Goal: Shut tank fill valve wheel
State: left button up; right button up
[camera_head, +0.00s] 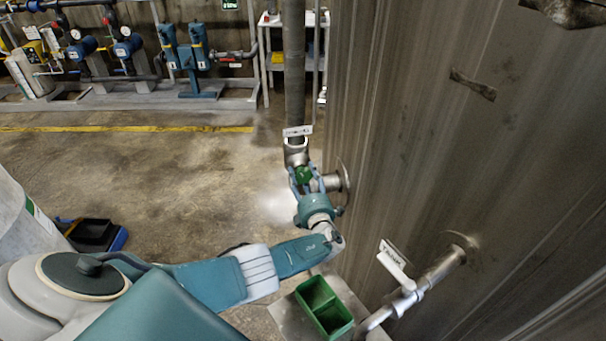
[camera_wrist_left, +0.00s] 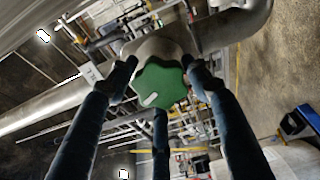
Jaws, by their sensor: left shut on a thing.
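The green valve wheel (camera_head: 303,175) sits on a grey pipe fitting beside the tall metal tank. In the left wrist view the wheel (camera_wrist_left: 162,86) is in the middle, with a white mark on its face. My left gripper (camera_head: 302,182) is at the wheel, its fingers around the rim. In the left wrist view the left gripper's fingers (camera_wrist_left: 160,85) close on the wheel from both sides, with a third finger below. The head view shows the wheel partly hidden by the gripper. My right gripper is not in view.
The ribbed tank wall (camera_head: 450,120) fills the right side. A lower pipe with a white tag (camera_head: 395,265) sticks out of it. Pumps (camera_head: 185,50) line the back; open floor lies at left.

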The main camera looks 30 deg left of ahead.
pick_arm(q)
jog(key=shift+w+d+r+m, duration=0.1)
jog(key=shift+w+r+m, duration=0.05)
jog(key=shift+m, duration=1)
jog(key=shift+w+d+r+m, duration=0.1)
jog(key=shift+m, duration=1.05)
jog(key=shift+p, duration=0.3)
jog(key=o, duration=1.2)
jog(key=shift+w+d+f, duration=0.1)
jog(key=shift+f, duration=0.2)
jog(key=shift+s, duration=0.25)
jog(key=shift+v, duration=1.35)
jog(key=v, duration=0.9)
